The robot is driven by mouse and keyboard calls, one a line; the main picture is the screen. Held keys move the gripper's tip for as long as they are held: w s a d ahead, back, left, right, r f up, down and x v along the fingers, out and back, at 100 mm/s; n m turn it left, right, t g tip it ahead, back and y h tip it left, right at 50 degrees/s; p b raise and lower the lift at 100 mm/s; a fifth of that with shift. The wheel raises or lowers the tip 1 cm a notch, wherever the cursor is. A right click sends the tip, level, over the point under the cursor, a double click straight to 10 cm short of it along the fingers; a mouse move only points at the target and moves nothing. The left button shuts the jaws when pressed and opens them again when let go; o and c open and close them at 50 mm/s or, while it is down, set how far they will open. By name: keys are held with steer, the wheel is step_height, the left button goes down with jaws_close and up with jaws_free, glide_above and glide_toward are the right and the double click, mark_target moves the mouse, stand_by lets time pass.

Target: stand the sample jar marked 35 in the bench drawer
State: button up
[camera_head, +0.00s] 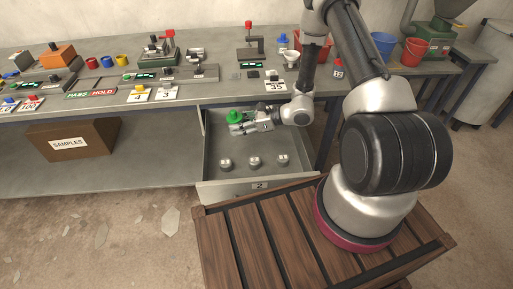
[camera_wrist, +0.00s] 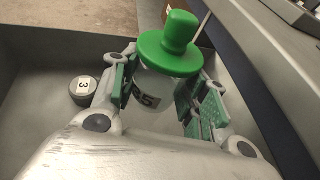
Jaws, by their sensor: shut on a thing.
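The sample jar (camera_wrist: 155,90) has a green knobbed lid and a pale body with a label that reads 35, partly hidden by my gripper. My gripper (camera_wrist: 157,92) is shut on the jar's body, with green pads on both sides of it. In the head view the jar's green lid (camera_head: 234,117) shows upright over the back part of the open bench drawer (camera_head: 212,140). My gripper (camera_head: 240,124) reaches in from the right. I cannot tell whether the jar's base touches the drawer floor.
Several small grey weights stand in the drawer, among them one marked 3 (camera_wrist: 83,90). A card marked 35 (camera_head: 275,86) lies on the bench (camera_head: 215,95) above. A samples box (camera_head: 72,138) sits on the lower shelf. A red-lidded jar (camera_head: 338,69) stands on the bench at the right.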

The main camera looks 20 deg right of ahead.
step_height(320, 180, down, 9)
steer(key=shift+r, duration=0.15)
stand_by(0.4)
steer(key=o, duration=1.2)
steer(key=shift+o, duration=0.2)
